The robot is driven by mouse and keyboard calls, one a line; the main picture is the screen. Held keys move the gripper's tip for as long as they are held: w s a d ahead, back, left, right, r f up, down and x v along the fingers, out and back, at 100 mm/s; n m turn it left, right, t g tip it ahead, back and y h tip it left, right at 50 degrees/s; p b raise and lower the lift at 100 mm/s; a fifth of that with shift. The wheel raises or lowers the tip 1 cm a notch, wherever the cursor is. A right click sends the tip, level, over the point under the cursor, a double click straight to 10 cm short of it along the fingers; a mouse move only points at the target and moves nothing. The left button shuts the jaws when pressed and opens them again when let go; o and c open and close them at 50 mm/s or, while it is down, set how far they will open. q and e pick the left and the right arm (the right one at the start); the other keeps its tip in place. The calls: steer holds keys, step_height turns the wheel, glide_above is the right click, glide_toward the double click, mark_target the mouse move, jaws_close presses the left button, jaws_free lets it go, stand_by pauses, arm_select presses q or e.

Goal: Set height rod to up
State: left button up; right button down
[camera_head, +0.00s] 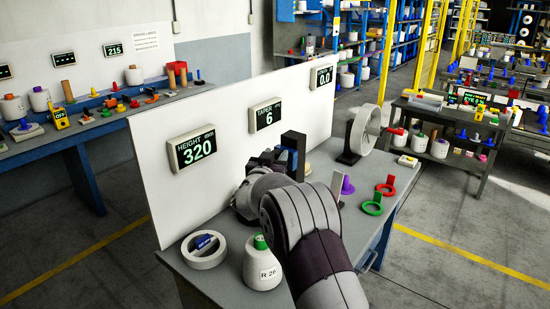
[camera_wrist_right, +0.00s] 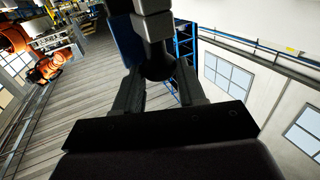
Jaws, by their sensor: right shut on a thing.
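A dark blue upright post (camera_head: 293,150), which looks like the height rod's column, stands in front of the white panel (camera_head: 225,125). My right gripper (camera_head: 268,158) is beside it, mostly hidden behind my own wrist. In the right wrist view my dark fingers (camera_wrist_right: 158,85) are closed around the lower end of a grey and black rod piece (camera_wrist_right: 153,25). A blue part (camera_wrist_right: 125,40) shows just left of it. The height display (camera_head: 193,149) reads 320. How far the rod is raised cannot be told. My left gripper is not in view.
The taper display (camera_head: 266,115) reads 6. On the grey bench are a white ring (camera_head: 204,258), a green-topped bobbin (camera_head: 262,268), a white wheel (camera_head: 364,130), a purple cone (camera_head: 347,186) and red and green ring pieces (camera_head: 372,208). The front right of the bench is fairly clear.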

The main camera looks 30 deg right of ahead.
steer(key=c, duration=0.8)
jaws_free()
steer(key=shift+r, duration=0.5)
steer(key=shift+o, duration=0.4)
steer(key=shift+f, duration=0.15)
steer(key=shift+f, duration=0.1)
steer(key=b+v, duration=0.4)
steer(key=v, duration=0.8)
steer(key=shift+s+a, duration=0.2)
steer(key=shift+s, duration=0.05)
